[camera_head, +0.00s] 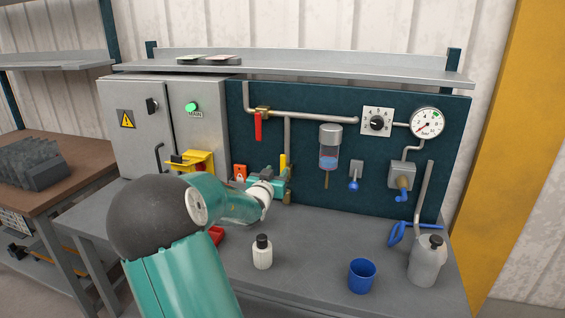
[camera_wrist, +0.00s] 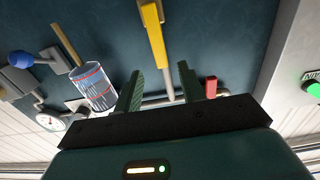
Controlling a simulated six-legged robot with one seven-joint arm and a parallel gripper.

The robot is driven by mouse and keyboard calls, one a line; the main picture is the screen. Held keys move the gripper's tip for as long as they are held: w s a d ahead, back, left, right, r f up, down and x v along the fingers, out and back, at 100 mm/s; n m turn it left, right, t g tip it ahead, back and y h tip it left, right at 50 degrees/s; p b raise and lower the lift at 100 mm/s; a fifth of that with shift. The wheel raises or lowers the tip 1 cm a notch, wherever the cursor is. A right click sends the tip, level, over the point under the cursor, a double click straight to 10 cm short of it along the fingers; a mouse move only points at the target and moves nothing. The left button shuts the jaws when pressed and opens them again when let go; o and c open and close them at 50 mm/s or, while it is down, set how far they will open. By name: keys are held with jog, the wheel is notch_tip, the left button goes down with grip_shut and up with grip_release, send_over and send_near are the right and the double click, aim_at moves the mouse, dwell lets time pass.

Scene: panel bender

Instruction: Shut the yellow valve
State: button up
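The yellow valve handle (camera_head: 283,161) stands upright along a vertical grey pipe on the dark panel, just beyond my gripper (camera_head: 279,185). The wrist view is upside down relative to the room. There the yellow handle (camera_wrist: 155,38) lies along the pipe, its free end near the gap between the fingertips of my gripper (camera_wrist: 159,72). The two green fingers are apart with nothing held between them. I cannot tell how much depth separates them from the handle. In the head view my gripper and wrist hide part of the valve's lower area.
A red-handled valve (camera_head: 257,127) hangs upper left; its handle shows in the wrist view (camera_wrist: 210,86). A clear cylinder with blue liquid (camera_head: 329,148) is to the right. A white bottle (camera_head: 262,252), blue cup (camera_head: 362,276) and grey jug (camera_head: 426,263) stand on the bench.

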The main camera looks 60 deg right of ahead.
aim_at(283, 162)
jog(key=d, duration=0.5)
jog(key=w+d, duration=0.1)
jog(key=d, duration=0.2)
jog(key=shift+w+d, duration=0.1)
jog(key=shift+d, duration=0.1)
jog(key=shift+c, duration=0.4)
grip_shut()
